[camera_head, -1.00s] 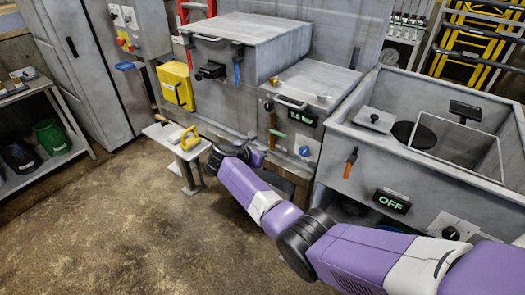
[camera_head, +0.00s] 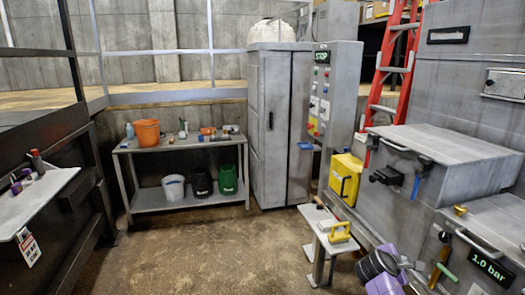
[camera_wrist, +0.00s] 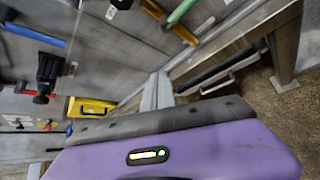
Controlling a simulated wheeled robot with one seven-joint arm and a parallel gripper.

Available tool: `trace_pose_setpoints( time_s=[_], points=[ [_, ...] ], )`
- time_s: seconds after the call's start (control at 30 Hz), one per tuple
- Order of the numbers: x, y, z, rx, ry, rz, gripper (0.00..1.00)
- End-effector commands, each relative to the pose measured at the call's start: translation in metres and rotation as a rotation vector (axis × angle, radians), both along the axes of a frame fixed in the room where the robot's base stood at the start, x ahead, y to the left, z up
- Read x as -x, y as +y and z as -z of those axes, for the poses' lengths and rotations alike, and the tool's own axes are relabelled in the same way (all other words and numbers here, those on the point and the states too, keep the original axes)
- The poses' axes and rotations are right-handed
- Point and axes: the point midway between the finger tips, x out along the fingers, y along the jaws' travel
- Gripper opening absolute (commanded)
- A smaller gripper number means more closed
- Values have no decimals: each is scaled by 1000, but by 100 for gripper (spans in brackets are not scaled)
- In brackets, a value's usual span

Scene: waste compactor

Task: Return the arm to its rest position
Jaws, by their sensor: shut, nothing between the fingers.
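Part of my purple and black arm shows at the bottom right of the head view, in front of the compactor's lower front. The rest of the arm is cut off by the picture edge. In the wrist view, a purple part of my own arm with a dark strip and a small lit panel fills the lower half. My gripper's fingers do not show in either view. No held thing is visible.
The grey compactor (camera_head: 440,158) stands right, its gauge (camera_head: 490,267) reading 1.0 bar. A small stand (camera_head: 318,218) holds a yellow-handled tool (camera_head: 338,232), close to my arm. A shelf (camera_head: 180,147) and cabinet (camera_head: 279,125) stand behind. The middle floor (camera_head: 215,255) is clear.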

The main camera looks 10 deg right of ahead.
Motion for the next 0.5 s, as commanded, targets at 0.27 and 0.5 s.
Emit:
trace_pose_setpoints(
  time_s=[0.27, 0.5],
  points=[
    [-8, 80, 22, -311, -469, -75, 0],
    [37, 167, 42, -662, -811, -110, 0]
  ],
)
